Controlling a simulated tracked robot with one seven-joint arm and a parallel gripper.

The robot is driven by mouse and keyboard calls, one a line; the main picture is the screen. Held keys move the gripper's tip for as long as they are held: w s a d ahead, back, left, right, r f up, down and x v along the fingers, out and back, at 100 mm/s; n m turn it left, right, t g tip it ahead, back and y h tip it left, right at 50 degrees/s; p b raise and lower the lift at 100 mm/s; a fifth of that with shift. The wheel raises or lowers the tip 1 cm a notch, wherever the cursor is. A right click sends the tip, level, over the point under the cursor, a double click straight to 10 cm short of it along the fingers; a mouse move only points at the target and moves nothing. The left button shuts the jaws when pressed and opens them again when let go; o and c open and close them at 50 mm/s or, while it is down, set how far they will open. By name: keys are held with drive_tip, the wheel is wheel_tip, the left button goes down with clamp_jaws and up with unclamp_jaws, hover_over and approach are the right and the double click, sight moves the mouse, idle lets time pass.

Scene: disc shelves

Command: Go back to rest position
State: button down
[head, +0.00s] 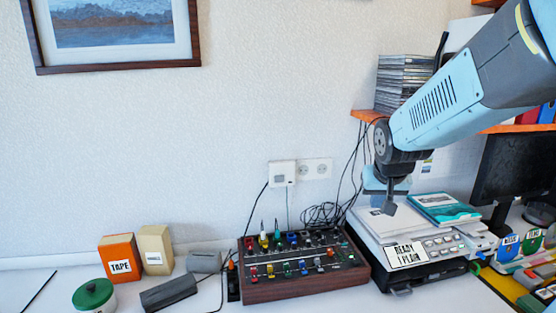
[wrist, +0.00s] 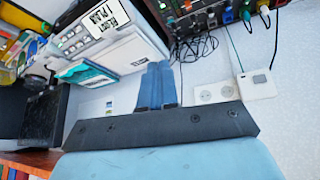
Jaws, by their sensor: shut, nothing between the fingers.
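My gripper (head: 389,203) hangs at the end of my light-blue arm, above the flat device with paper and a book on top, at the right of the desk in the head view. In the wrist view my gripper (wrist: 157,82) shows as two blue fingers lying close together, with nothing between them. I cannot tell the exact gap between the fingertips and the paper below.
A mixer panel (head: 300,265) with colored knobs and cables stands left of the flat device (head: 420,248). A shelf with stacked disc cases (head: 403,83) is behind my arm. A monitor (head: 508,170) stands at the right.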

drive_tip(key=s+r, duration=0.3)
drive_tip(key=s, duration=0.5)
drive_tip(key=s+r+n+y, duration=0.1)
drive_tip(key=s+r, duration=0.2)
drive_tip(key=s, duration=0.5)
drive_tip(key=shift+g, duration=0.3)
